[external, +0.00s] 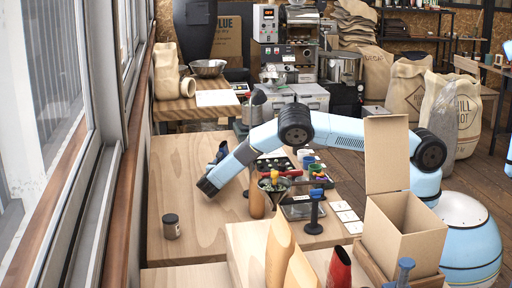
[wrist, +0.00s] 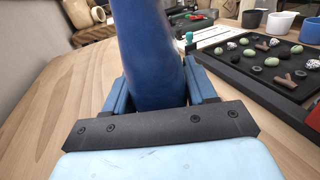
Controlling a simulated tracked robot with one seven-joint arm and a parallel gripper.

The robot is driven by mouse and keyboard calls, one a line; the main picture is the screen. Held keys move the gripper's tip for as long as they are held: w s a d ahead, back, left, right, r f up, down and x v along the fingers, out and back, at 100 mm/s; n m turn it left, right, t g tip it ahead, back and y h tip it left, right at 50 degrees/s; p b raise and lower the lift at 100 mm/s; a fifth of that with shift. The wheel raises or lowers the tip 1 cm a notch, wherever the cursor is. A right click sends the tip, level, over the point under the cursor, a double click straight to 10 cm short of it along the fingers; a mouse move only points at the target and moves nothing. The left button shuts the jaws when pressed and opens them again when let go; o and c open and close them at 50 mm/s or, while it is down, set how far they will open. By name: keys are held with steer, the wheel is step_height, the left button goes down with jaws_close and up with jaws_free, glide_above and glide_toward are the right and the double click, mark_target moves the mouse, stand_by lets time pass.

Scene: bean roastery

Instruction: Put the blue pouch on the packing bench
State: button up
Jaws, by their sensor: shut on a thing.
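The blue pouch (wrist: 147,50) is dark blue and stands up between my gripper's two blue fingers in the wrist view. My gripper (wrist: 152,92) is shut on its lower part. In the external view the pouch (external: 221,151) shows small above my black wrist end, over the left part of a long wooden table (external: 178,150). I cannot tell whether it touches the tabletop. A lower-front wooden bench (external: 243,236) carries an upright tan pouch (external: 279,252) and a red pouch (external: 340,268). I cannot tell for sure which surface is the packing bench.
A black sorting tray (wrist: 268,85) with several pebble-like pieces lies right of my gripper. A dark jar (external: 171,226) stands on the table's front left. An open cardboard box (external: 402,228) stands at right. The tabletop around the jar is clear. A window wall borders the left.

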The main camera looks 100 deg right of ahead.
steer(key=shift+f, duration=1.4)
steer(key=o, duration=1)
steer(key=v, duration=1.1)
steer(key=shift+a, duration=0.1)
steer(key=shift+o, duration=0.4)
steer(key=shift+a, duration=0.2)
steer(key=shift+o, duration=1.4)
steer(key=shift+w+a, duration=0.15)
steer(key=shift+a, duration=0.05)
